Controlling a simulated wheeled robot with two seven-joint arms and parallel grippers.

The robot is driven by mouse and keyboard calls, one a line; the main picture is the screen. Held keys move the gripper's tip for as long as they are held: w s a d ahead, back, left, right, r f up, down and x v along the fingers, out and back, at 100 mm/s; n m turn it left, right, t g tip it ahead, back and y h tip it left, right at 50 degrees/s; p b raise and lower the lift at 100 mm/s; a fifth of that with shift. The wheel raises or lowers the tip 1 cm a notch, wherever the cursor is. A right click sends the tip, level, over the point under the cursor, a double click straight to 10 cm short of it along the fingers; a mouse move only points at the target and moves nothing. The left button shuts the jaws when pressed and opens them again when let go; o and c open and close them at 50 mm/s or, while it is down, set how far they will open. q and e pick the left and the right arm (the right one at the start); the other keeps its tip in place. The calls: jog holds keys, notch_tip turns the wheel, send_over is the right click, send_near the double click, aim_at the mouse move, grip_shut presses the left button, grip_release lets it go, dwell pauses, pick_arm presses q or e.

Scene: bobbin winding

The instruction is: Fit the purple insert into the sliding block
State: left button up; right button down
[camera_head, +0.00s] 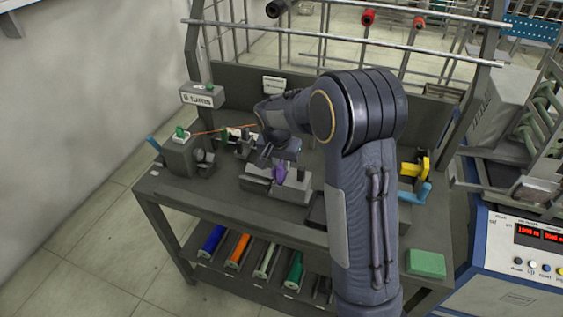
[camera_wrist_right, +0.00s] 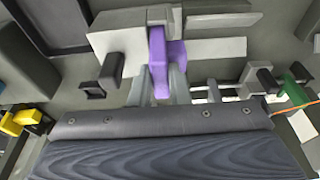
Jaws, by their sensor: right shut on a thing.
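The purple insert (camera_head: 279,172) is in my right gripper (camera_head: 275,160) over the middle of the bench. In the right wrist view the insert (camera_wrist_right: 160,65) stands between the two grey fingers (camera_wrist_right: 159,88), which are shut on it. A pale grey block (camera_head: 292,190) that looks like the sliding block lies right at the insert; it also shows in the wrist view (camera_wrist_right: 115,42). The insert overlaps the block in both views, and I cannot tell whether it is seated or only above it. My left gripper is not in view.
A winding unit with a sign (camera_head: 202,96) stands at the bench's left, with an orange thread (camera_head: 215,131) running from it. A yellow-handled item (camera_head: 415,168) and a green pad (camera_head: 425,263) are at right. Coloured rolls (camera_head: 237,250) lie on the lower shelf.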

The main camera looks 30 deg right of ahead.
jog(key=shift+f, duration=0.15)
jog(key=shift+f+b, duration=0.55)
jog(key=c, duration=1.3)
grip_release()
jog(key=shift+r, duration=0.1)
jog(key=v, duration=0.7)
jog(key=shift+r, duration=0.3)
